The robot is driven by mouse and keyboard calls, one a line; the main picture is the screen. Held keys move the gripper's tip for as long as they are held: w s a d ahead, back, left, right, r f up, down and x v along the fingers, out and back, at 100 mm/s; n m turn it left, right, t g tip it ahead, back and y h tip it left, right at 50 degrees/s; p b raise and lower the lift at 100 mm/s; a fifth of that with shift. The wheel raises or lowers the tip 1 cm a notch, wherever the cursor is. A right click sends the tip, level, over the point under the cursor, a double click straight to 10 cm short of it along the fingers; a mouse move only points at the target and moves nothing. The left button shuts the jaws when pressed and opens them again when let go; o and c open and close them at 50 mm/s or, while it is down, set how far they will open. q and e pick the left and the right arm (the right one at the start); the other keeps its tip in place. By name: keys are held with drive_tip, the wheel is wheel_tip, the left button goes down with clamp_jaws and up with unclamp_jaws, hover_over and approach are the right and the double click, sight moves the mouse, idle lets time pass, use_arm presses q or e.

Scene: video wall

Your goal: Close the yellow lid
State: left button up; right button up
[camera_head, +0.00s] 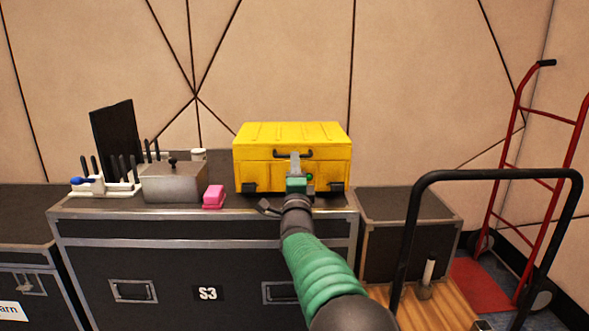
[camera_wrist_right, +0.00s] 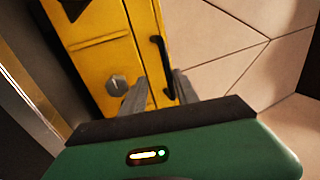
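The yellow toolbox (camera_head: 247,173) stands on a black case, with its yellow lid (camera_head: 290,132) down on the body. Its black handle (camera_head: 293,154) is at the front. My right gripper (camera_head: 295,161) is in front of the box, near the handle and covering part of the front face. In the right wrist view the toolbox (camera_wrist_right: 97,57) and handle (camera_wrist_right: 160,62) show tilted beyond the fingers. The right gripper (camera_wrist_right: 160,92) has its grey fingers apart, with no object held between them. Whether a finger touches the box I cannot tell. My left gripper is out of view.
Left of the box are a pink block (camera_head: 213,197), a grey metal box (camera_head: 174,181) and a white rack (camera_head: 105,180) of black-handled tools. A black cart handle (camera_head: 490,175) and red hand truck (camera_head: 545,180) stand at the right. The wall is close behind.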

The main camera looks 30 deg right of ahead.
drive_tip(key=p+v, duration=0.4)
drive_tip(key=v, duration=1.3)
drive_tip(key=shift+d, duration=0.15)
